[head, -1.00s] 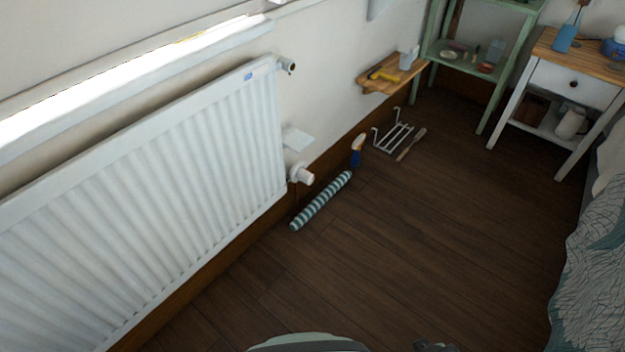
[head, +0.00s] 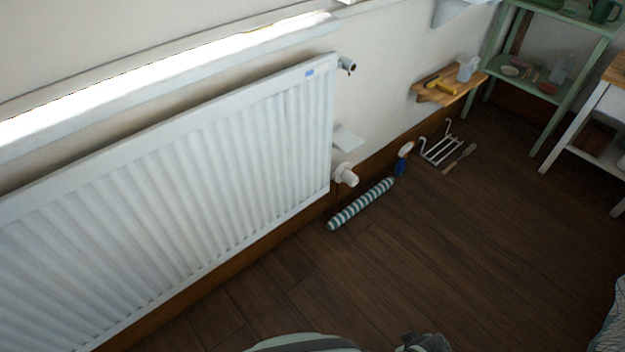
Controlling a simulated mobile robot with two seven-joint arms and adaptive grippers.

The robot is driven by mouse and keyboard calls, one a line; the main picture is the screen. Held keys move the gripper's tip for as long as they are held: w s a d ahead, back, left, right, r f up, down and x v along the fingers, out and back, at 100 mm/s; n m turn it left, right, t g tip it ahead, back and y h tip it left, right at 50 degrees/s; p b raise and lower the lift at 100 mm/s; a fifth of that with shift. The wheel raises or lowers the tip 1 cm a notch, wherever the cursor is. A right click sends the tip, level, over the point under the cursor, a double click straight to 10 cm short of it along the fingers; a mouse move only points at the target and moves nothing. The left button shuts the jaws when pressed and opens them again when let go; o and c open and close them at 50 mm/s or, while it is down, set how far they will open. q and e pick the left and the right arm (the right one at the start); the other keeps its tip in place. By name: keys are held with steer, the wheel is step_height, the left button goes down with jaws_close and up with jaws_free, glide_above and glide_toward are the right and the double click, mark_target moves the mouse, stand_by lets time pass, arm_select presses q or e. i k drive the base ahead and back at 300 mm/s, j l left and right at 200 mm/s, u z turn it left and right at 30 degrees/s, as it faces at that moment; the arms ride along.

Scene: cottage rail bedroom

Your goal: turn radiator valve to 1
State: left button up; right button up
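The white radiator valve (head: 345,174) sticks out at the lower right end of the white ribbed radiator (head: 200,175). Its number marks are too small to read. A small dark grey part of mine (head: 425,343) shows at the bottom edge, but I cannot tell whether it belongs to a gripper. No gripper fingers are visible, and nothing touches the valve.
A striped roll (head: 361,204) lies on the floor below the valve, with a blue spray bottle (head: 402,160) and a white rack (head: 441,146) beyond. A wooden wall shelf (head: 433,96) and a green shelf unit (head: 553,113) stand further back. The floor at centre right is clear.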

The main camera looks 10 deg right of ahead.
mark_target(348, 176)
steer(key=l+u, duration=0.2)
steer(key=u, duration=0.15)
steer(key=i+l+u, duration=0.1)
steer(key=u, duration=0.3)
steer(key=l+u, duration=0.35)
steer(key=k+l, duration=0.1)
steer(key=l, duration=3.3)
steer(key=i+l+u, duration=0.05)
